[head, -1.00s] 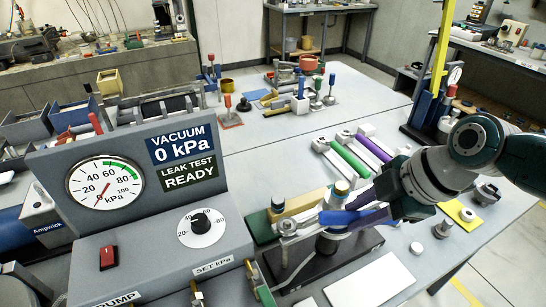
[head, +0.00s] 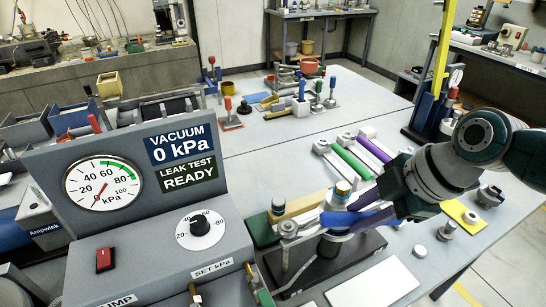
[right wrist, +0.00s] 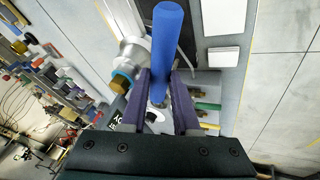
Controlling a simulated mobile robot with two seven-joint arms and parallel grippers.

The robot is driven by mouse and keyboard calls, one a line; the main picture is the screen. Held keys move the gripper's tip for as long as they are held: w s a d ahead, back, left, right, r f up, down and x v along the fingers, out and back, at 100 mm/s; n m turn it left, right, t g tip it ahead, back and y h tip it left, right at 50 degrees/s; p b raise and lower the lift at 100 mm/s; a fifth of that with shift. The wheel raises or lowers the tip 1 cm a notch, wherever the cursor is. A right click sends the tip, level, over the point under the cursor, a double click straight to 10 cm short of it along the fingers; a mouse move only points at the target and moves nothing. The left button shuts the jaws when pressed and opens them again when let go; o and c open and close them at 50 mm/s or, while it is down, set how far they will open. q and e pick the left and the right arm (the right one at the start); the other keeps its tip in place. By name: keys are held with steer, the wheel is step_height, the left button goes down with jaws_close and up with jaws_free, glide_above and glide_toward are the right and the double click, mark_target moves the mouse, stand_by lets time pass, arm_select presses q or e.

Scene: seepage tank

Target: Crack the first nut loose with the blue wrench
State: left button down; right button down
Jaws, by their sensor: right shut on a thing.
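The blue wrench has a blue handle (head: 347,217) and a silver head (head: 289,229). The head is at a small metal fitting on the near-left side of the clamped cell; whether it is fully seated on a nut is too small to tell. My right gripper (head: 383,208) is shut on the blue handle, coming from the right. In the right wrist view the blue handle (right wrist: 166,50) stands between the two purple fingers (right wrist: 160,108). The cell has a brass-coloured top (head: 342,188) and stands on a black base plate (head: 345,262). My left gripper is not seen.
The vacuum panel (head: 150,205) stands close on the left, reading 0 kPa. Green-handled (head: 350,162) and purple-handled (head: 375,150) wrenches lie behind the cell. A white plate (head: 372,283) lies in front, and a yellow pad (head: 460,214) lies at right.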

steer(key=shift+r, duration=0.3)
steer(key=shift+r, duration=0.4)
stand_by(0.7)
steer(key=shift+r+p, duration=0.25)
steer(key=shift+p, duration=0.05)
stand_by(0.6)
steer(key=shift+r, duration=0.35)
stand_by(0.4)
steer(key=shift+r+p, duration=1.8)
steer(key=shift+r, duration=0.2)
